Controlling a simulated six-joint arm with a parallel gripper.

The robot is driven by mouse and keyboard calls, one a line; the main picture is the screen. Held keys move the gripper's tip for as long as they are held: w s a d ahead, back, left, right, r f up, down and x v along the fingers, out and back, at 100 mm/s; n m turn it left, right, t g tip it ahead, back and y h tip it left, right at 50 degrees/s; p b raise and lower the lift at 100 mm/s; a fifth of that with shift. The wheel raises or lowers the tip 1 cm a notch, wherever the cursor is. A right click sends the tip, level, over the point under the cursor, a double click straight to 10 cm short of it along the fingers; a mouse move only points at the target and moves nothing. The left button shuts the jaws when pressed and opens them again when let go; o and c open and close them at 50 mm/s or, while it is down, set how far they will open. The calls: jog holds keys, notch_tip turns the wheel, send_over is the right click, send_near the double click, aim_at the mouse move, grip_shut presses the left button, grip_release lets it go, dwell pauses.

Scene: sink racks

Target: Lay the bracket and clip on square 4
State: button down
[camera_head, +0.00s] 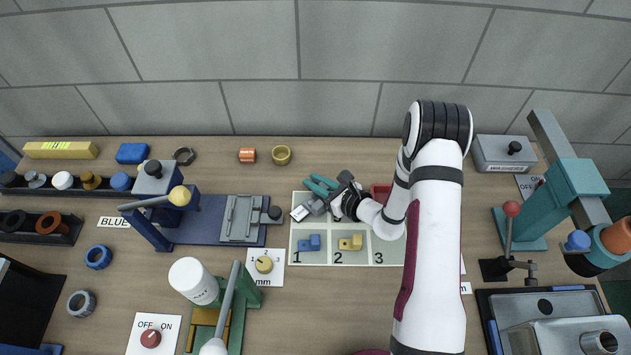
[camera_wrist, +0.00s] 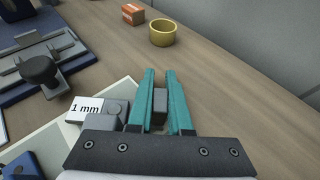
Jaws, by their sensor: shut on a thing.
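My gripper (camera_head: 314,184) has teal fingers and is over the back left part of the pale numbered board (camera_head: 322,259). In the wrist view its fingers (camera_wrist: 160,73) are shut on a small dark grey block (camera_wrist: 159,97), which may be the clip. The part also shows in the head view (camera_head: 317,207). Numbers 1, 2 and 3 show on the front squares; square 4's number cannot be seen.
A blue part (camera_head: 309,243) lies on square 1 and a yellow part (camera_head: 351,242) on square 2. A red item (camera_head: 381,191) is partly behind my arm. A yellow ring (camera_head: 281,155) and an orange block (camera_head: 247,155) stand behind the board. A blue fixture (camera_head: 210,222) is left.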

jog(key=shift+f, duration=0.1)
jog(key=shift+f, duration=0.1)
jog(key=c, duration=0.8)
grip_release()
jog(key=shift+c, duration=0.2)
